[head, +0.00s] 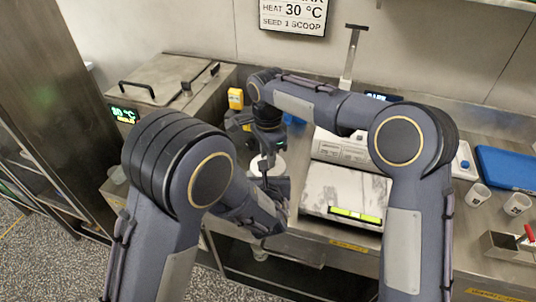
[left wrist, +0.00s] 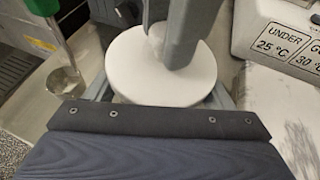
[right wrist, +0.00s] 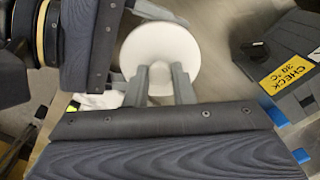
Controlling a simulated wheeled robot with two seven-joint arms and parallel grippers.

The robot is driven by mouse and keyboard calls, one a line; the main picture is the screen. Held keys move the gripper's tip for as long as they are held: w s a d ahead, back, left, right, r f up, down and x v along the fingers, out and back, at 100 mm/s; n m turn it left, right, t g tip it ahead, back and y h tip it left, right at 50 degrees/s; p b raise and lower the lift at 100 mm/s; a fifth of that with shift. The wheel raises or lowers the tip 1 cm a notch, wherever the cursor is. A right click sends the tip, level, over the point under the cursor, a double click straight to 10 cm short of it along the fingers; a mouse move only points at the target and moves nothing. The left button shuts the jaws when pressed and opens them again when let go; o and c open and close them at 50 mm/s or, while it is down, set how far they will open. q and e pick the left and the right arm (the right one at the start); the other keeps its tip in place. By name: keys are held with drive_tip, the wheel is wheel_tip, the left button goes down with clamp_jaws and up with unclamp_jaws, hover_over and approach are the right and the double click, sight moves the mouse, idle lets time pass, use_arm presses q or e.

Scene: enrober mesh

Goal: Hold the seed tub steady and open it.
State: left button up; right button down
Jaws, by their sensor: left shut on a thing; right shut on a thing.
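The seed tub, seen mostly from above as a white round lid (left wrist: 130,70), is in the middle of the left wrist view. It also shows in the right wrist view (right wrist: 145,42) and small in the head view (head: 258,165). My left gripper (head: 268,183) is shut around the tub, one finger on each side just below the lid. My right gripper (right wrist: 161,85) is above the lid, shut on its small central knob (left wrist: 157,32). The lid sits level on the tub. The tub's body is mostly hidden beneath the lid and fingers.
A steel machine (head: 160,78) with a green 30 °C display stands left. A yellow item (head: 235,98) is behind the grippers. A green-handled scoop (left wrist: 66,82) is close left of the tub. A pale slab-topped unit (head: 345,190), labelled bins, cups (head: 479,196) and a blue board (head: 507,167) are right.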

drive_tip(key=shift+r, duration=0.2)
drive_tip(key=shift+r, duration=0.9)
drive_tip(key=shift+r, duration=2)
use_arm(q)
drive_tip(key=o, duration=1.5)
drive_tip(key=shift+c, duration=0.2)
drive_tip(key=shift+s, duration=0.1)
